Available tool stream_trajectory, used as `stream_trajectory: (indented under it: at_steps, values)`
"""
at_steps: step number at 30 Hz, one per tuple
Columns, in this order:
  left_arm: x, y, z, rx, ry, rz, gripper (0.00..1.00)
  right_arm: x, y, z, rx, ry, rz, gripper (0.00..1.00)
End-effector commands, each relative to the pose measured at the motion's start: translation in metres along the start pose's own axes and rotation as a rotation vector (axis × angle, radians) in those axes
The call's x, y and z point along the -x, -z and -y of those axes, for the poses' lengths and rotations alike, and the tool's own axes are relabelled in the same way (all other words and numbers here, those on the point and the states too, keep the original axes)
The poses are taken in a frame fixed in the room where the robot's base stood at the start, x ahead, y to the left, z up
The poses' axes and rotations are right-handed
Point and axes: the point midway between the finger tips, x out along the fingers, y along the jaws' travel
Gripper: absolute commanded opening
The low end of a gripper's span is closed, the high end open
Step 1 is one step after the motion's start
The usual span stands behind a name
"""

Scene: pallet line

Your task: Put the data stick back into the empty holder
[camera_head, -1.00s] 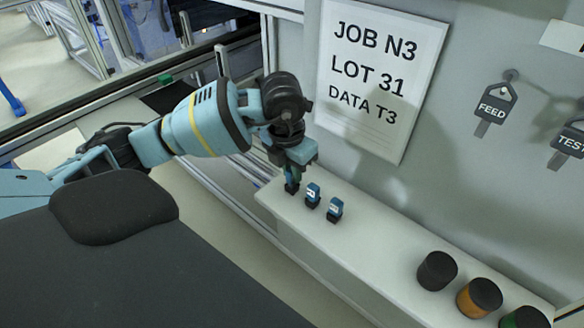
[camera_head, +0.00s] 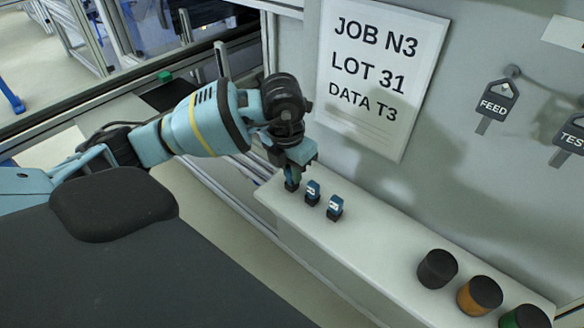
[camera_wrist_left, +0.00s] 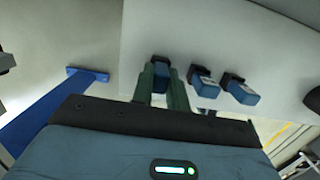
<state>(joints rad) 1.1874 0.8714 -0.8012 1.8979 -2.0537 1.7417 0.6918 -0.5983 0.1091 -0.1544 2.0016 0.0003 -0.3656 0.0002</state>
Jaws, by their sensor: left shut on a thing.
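My left gripper (camera_head: 291,182) is at the left end of the white shelf, pointing down. A dark part, which looks like a holder (camera_wrist_left: 160,58), shows at the stick's far end. I cannot tell whether the stick is fully seated in it. Two other blue sticks with white labels, a middle one (camera_head: 312,192) and a right one (camera_head: 335,207), stand in dark holders just right of the gripper. My right gripper is not in view.
The white shelf (camera_head: 385,240) runs along the grey wall and is bare between the sticks and several dark-topped round containers (camera_head: 437,269) at its right end. A sign (camera_head: 380,75) and hanging tags (camera_head: 495,105) are on the wall above.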

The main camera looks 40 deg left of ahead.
Motion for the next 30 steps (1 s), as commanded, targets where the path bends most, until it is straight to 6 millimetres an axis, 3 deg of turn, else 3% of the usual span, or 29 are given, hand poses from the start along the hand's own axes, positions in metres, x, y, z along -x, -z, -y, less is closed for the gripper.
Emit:
stream_trajectory:
  at_steps: [23, 24, 30]
  values:
    - [-0.0018, 0.0001, 0.0001, 0.0, 0.0, 0.001, 0.0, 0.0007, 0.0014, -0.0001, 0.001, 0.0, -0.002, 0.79]
    - [-0.0018, 0.0001, 0.0001, 0.0, 0.0, 0.001, 0.17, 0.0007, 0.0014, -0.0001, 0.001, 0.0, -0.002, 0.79]
    - [-0.0018, 0.0001, 0.0001, 0.0, 0.0, 0.001, 0.41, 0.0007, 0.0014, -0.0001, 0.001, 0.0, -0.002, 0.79]
